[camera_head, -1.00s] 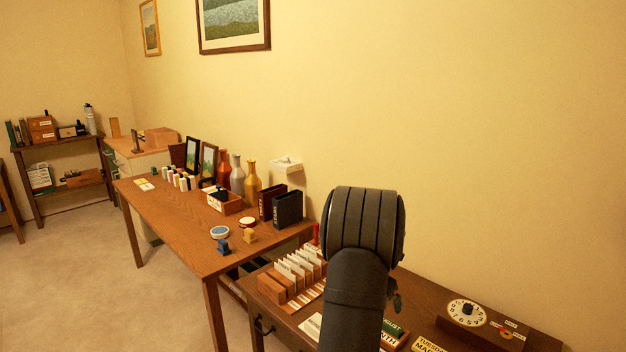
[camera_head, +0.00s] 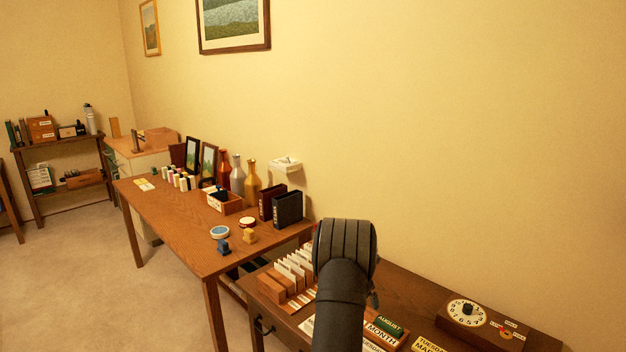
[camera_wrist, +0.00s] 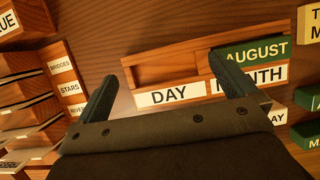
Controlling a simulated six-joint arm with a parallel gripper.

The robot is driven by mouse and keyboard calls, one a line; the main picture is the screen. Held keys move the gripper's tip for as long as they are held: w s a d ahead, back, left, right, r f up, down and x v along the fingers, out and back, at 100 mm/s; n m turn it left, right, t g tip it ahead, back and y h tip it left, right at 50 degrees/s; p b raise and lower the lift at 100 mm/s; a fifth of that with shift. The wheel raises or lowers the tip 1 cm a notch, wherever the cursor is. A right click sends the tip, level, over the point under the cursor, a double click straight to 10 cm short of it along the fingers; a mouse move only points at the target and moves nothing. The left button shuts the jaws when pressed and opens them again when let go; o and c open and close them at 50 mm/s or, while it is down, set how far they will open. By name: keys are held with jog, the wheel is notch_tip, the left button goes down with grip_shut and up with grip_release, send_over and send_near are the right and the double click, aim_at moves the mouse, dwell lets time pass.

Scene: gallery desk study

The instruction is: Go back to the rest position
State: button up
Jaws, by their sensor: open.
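My gripper (camera_wrist: 165,98) shows in the wrist view with its two dark fingers apart and nothing between them. It is over the desk, in front of a wooden holder (camera_wrist: 185,62) labelled DAY and MONTH. A green AUGUST block (camera_wrist: 256,51) sits in the holder above the MONTH label. The space above the DAY label is bare wood. In the head view my dark arm stands over the near desk and hides the gripper. The AUGUST block (camera_head: 389,325) also shows there, right of the arm.
Wooden card racks (camera_head: 290,275) stand left of my arm. A dial box (camera_head: 480,322) is at the desk's right end. A longer table (camera_head: 180,215) with bottles, binders and frames adjoins on the left. The wall runs behind; the air above the desk's right part is clear.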

jog(key=shift+f, duration=1)
